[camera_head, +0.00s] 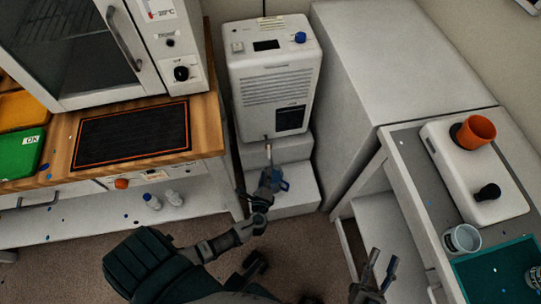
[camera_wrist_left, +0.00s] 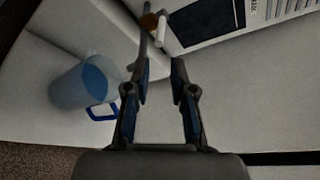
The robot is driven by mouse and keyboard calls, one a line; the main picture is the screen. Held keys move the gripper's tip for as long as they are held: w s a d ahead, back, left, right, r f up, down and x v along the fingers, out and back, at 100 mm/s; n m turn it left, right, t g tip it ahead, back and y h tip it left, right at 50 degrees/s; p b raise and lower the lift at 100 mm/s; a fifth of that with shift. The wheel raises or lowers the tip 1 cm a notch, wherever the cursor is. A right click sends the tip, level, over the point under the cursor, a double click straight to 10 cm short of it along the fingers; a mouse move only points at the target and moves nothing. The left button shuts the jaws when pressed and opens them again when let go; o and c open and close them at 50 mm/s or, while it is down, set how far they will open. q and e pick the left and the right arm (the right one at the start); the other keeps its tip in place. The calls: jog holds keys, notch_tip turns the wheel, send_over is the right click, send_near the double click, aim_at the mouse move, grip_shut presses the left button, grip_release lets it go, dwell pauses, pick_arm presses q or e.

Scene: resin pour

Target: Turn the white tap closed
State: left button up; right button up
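The white machine (camera_head: 275,65) stands at the back centre with a dark panel low on its front. A small white tap (camera_wrist_left: 160,31) with an orange-brown part beside it sticks out below that panel in the left wrist view. My left gripper (camera_wrist_left: 158,75) is open with nothing between its fingers, and the tap lies just beyond the fingertips. In the head view my left gripper (camera_head: 267,178) is in front of the machine, partly hiding the blue-handled jug. The bluish jug (camera_wrist_left: 82,86) stands on a white step to the left. My right gripper (camera_head: 381,262) is open and empty at lower right.
A wooden bench (camera_head: 208,125) with an oven (camera_head: 120,45) and a black mat (camera_head: 130,138) is on the left.

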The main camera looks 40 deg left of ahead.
pick_arm(q)
jog(key=p+v, duration=0.2)
jog(key=v, duration=0.7)
jog(key=shift+s+a, duration=0.25)
jog(key=shift+a, duration=0.05)
pick_arm(e)
jog(key=shift+w+d+f+g+h, duration=0.15)
jog(key=shift+w+f+g, duration=0.1)
jog(key=shift+f+g, duration=0.95)
jog(key=shift+w+f+g+h, duration=0.2)
jog(key=shift+f+g, duration=0.8)
jog(key=shift+f, duration=0.35)
